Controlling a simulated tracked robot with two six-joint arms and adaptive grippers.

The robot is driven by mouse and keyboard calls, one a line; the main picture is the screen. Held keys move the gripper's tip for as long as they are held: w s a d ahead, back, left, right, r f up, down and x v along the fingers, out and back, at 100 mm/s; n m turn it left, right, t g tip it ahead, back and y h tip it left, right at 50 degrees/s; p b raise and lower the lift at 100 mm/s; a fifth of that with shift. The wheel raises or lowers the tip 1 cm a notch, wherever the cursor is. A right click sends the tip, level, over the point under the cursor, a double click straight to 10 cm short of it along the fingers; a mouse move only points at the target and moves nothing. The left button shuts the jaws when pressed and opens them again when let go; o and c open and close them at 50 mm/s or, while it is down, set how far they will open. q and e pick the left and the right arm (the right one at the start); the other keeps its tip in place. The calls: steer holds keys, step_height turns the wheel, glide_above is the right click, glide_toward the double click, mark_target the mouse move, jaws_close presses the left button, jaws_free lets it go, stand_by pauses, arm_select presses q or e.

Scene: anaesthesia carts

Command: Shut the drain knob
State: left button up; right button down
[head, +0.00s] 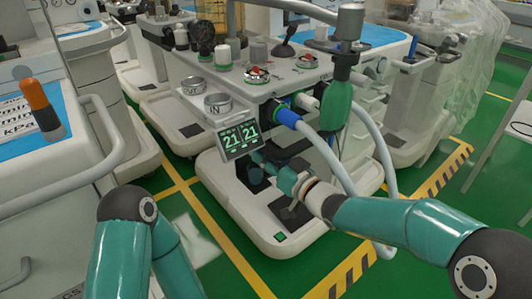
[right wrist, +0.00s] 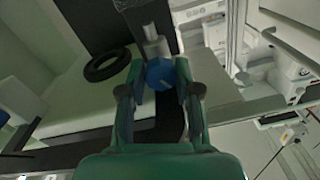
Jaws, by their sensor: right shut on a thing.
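The drain knob (right wrist: 160,73) is a round blue knob on the end of a pale metal stem, seen in the right wrist view. My right gripper (right wrist: 160,88) has one finger on each side of it and is shut on it. In the head view my right gripper (head: 262,160) reaches in low at the front of the middle cart, just below and right of its small display. The knob cannot be made out there. My left arm shows at the bottom left of the head view, but its gripper is out of view.
The middle cart (head: 222,128) carries a display (head: 239,138) reading 21 21, close above my right gripper. A blue-ended hose (head: 285,117) and a green cylinder (head: 337,105) hang near my right forearm. A black ring (right wrist: 107,65) lies left of the knob.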

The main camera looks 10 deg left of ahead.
steer(key=c, duration=0.8)
jaws_free()
steer(key=v, duration=1.2)
